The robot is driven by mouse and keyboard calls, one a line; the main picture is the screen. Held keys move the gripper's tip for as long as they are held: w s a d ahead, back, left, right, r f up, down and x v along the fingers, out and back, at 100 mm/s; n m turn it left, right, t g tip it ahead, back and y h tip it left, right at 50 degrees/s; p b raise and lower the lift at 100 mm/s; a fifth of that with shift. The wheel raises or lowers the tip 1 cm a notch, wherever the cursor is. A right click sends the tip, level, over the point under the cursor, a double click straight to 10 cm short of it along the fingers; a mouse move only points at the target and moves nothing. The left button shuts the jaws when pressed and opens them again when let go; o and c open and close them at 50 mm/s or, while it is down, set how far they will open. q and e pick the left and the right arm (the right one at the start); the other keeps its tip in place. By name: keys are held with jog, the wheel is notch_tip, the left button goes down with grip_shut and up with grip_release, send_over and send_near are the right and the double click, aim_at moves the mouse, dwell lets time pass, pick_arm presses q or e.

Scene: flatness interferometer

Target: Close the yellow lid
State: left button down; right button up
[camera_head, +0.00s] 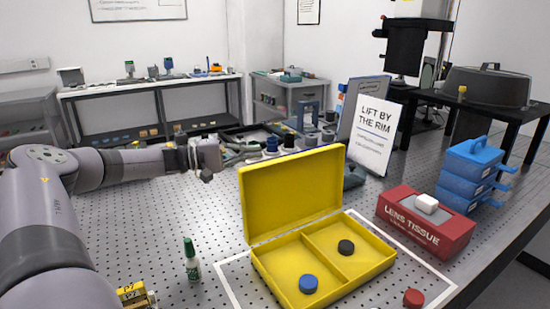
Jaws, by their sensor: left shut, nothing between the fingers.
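A yellow box (322,299) sits on the perforated table inside a white outline. Its yellow lid (290,190) stands open, nearly upright along the back edge. The box has two compartments: a blue round piece (308,284) lies in the left one and a black round piece (346,247) in the right one. My left gripper (208,174) is shut and empty, to the left of the lid and apart from it, above the table. My right gripper does not show.
A sign (374,132) stands behind the lid. A red lens tissue box (425,226) and blue stacked trays (472,175) are at the right. A green-capped bottle (192,262) stands left of the box. A red round piece (413,298) lies in front at right.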

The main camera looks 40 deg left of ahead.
pick_arm(q)
jog(key=w+d+p, duration=0.1)
jog(key=w+d, duration=0.1)
jog(key=d, duration=0.4)
jog(key=shift+w+d+r, duration=0.15)
jog(key=shift+w+r, duration=0.05)
jog(key=shift+w, duration=0.2)
jog(key=shift+r+p, duration=0.1)
jog(key=shift+p, duration=0.2)
